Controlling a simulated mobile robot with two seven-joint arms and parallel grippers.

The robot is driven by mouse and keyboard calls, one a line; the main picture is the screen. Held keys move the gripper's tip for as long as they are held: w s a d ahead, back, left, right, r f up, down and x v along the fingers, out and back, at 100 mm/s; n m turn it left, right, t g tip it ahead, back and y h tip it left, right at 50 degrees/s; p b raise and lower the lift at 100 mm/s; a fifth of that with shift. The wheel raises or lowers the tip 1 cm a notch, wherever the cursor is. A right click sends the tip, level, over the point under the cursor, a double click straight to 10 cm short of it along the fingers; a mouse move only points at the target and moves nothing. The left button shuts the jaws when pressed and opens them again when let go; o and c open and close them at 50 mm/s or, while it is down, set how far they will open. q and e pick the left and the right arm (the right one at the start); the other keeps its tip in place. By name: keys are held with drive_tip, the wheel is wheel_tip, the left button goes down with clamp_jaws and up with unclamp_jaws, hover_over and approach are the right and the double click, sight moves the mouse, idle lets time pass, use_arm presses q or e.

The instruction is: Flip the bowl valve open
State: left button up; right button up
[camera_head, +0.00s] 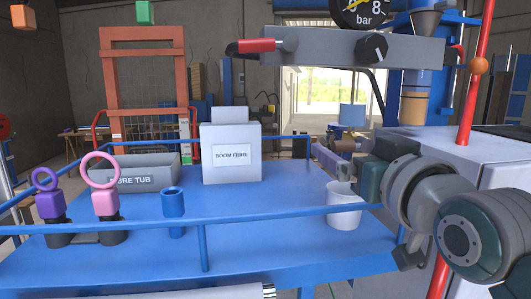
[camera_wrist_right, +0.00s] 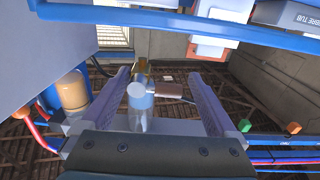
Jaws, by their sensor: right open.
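My right gripper (camera_head: 328,157) reaches in from the right in the head view, above the white cup at the table's right end. In the right wrist view its two fingers (camera_wrist_right: 158,101) are wide apart, with nothing gripped. In the head view a brownish part (camera_head: 345,145) below a blue cylinder (camera_head: 352,115) shows just behind the gripper, partly hidden. My left gripper is out of view.
A blue railed table (camera_head: 260,225) holds a white cup (camera_head: 344,208), a boom fibre box (camera_head: 231,155), a fibre tub (camera_head: 140,180), a blue cup (camera_head: 173,212) and ringed items. A grey bar (camera_head: 330,47) with a red lever (camera_head: 257,45) hangs above. A grey cabinet (camera_head: 480,160) stands right.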

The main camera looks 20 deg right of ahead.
drive_tip(key=b+v, duration=0.4)
drive_tip(key=v, duration=0.5)
drive_tip(key=shift+s, duration=0.35)
drive_tip(key=s+a+f+n+g+y, duration=0.1)
drive_tip(key=s+a+f+g+y, duration=0.15)
drive_tip(key=s+f+g, duration=0.35)
drive_tip(key=s+a+f+n+g+y, duration=0.1)
drive_tip(key=s+a+f+n+g, duration=0.2)
drive_tip(key=f, duration=0.5)
drive_tip(key=s+a+f+g+y, duration=0.1)
drive_tip(key=s+a+f+g, duration=0.15)
drive_tip(key=s+f, duration=0.4)
wheel_tip(320, 180, up, 11)
drive_tip(key=s+g+p, duration=0.1)
drive_tip(key=g+p, duration=0.1)
drive_tip(key=p, duration=1.1)
drive_tip(key=shift+s+r+n+p, duration=0.2)
drive_tip(key=shift+s+n+p, duration=0.05)
drive_tip(key=shift+n+p, duration=0.1)
